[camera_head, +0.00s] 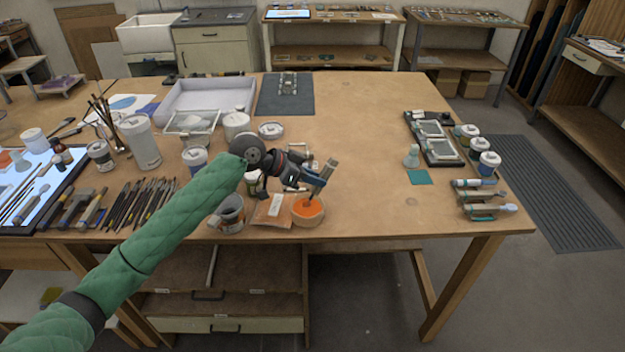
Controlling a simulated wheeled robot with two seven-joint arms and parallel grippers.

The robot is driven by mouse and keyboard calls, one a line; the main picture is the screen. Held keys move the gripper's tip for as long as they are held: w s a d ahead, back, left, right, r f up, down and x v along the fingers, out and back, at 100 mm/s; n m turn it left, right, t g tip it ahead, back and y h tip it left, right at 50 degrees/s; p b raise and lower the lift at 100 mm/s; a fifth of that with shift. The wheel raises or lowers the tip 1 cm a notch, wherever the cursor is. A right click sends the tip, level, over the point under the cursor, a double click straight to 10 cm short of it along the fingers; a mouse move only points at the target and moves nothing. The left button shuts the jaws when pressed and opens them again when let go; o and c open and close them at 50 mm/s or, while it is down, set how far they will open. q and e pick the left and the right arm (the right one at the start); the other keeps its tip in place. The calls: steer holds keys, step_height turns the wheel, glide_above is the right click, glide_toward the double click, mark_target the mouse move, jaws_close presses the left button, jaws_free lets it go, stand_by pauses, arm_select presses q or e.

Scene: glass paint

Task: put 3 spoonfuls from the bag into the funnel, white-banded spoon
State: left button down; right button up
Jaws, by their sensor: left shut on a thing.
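My left gripper (316,180) reaches in from the left and is shut on an upright, slightly tilted tool with a grey-tan handle (329,167), which looks like the spoon. A white band on it is too small to make out. The tool's lower end is at a round, tan-rimmed open container (308,220) with orange contents, which may be the bag. A small pale, cone-shaped thing (411,160) stands at the right beside a green square and may be the funnel. My right gripper is not in view.
A brown packet (271,211) and a grey tin (231,214) stand just left of the orange container. Jars, brushes and a white tray (211,97) crowd the left. A dark rack (436,150) and jars (487,164) stand at the right. The table's middle is clear.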

mark_target(324, 170)
arm_select(q)
steer(key=shift+w+d+r+p, duration=0.3)
steer(key=shift+d+r, duration=0.1)
steer(key=shift+r, duration=0.25)
steer(key=shift+w+d+r+p, duration=0.15)
steer(key=shift+d+r+p, duration=0.15)
steer(key=shift+r, duration=0.3)
steer(key=shift+r+p, duration=1.2)
steer(key=shift+r, duration=1.05)
steer(key=shift+f, duration=0.1)
